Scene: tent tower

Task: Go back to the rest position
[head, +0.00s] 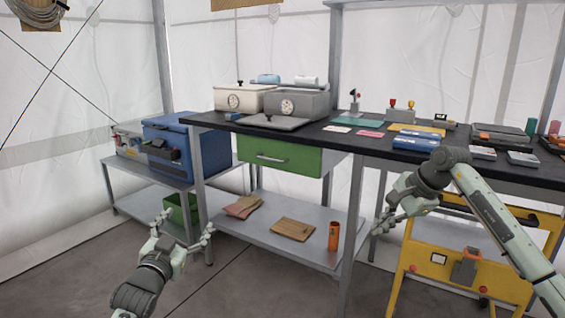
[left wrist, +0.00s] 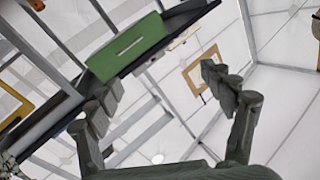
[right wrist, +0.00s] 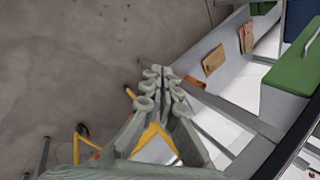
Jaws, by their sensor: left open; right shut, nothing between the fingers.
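My left gripper (head: 187,222) is low at the left in the head view, in front of the blue box's table and the lower shelf. Its fingers are spread and empty, and the left wrist view shows them wide apart (left wrist: 156,78). My right gripper (head: 382,222) is in front of the bench's right part, below the bench top and left of the yellow cart. In the right wrist view its fingers (right wrist: 160,70) are together with nothing between them. Neither gripper holds anything.
The dark bench top (head: 345,143) carries several boxes and tools. A green drawer (head: 280,157) hangs under it. The lower shelf (head: 270,215) holds flat brown packets and an orange cylinder (head: 333,236). A yellow cart (head: 450,280) stands right, near my right arm. A blue box (head: 168,140) is left. Floor in front is clear.

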